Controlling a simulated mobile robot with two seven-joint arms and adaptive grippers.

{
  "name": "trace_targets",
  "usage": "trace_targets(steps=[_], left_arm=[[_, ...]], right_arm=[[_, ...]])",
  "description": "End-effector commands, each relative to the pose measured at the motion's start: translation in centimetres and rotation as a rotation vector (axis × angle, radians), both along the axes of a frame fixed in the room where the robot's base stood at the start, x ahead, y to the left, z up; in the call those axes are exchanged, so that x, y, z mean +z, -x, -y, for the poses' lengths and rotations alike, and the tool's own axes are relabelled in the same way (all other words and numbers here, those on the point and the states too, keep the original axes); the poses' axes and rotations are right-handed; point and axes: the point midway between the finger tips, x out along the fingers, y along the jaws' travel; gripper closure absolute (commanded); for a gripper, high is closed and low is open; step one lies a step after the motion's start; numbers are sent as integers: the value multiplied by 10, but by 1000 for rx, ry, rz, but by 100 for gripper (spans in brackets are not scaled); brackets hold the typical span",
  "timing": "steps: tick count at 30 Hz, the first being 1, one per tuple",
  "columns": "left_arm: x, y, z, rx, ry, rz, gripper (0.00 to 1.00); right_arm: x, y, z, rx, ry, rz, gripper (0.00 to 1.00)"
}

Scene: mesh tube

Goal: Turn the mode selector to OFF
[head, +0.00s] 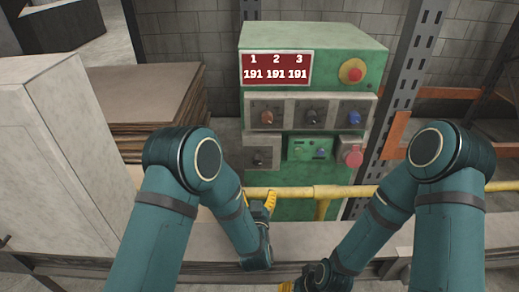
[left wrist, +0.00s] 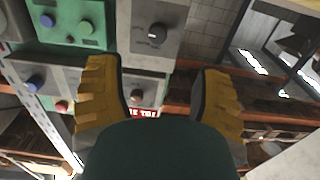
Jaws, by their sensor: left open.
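The green control cabinet (head: 285,207) stands ahead with several knobs. A dark knob on its own grey plate (head: 259,158) sits at lower left; it looks like the mode selector, but no label is readable. In the left wrist view this black knob (left wrist: 157,32) appears upside down at the top, with a pale mark on its face. My left gripper (head: 262,197) is open and empty, below and in front of that plate, apart from it. Its yellow fingers (left wrist: 158,72) spread wide in the wrist view. My right gripper (head: 287,286) barely shows at the bottom edge; its jaws are hidden.
Above are an orange-brown knob (head: 267,117), a black knob (head: 312,117) and a blue knob (head: 354,118). A red display (head: 276,69) reads 191 three times. A red stop button (head: 354,70) is upper right. A yellow rail (head: 330,191) crosses before the cabinet.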

Motion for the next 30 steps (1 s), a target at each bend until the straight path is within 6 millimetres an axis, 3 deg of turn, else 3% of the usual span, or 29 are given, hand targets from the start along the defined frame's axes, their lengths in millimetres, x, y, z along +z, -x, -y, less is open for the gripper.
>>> trace_targets(steps=[8,21,30], left_arm=[[8,-18,3,11,-8,44,34],[6,-101,3,10,-8,42,34],[6,-135,3,8,-8,41,34]], right_arm=[[-2,1,0,0,0,-1,53],[-12,-2,0,0,1,4,53],[-16,-3,0,-2,1,7,53]])
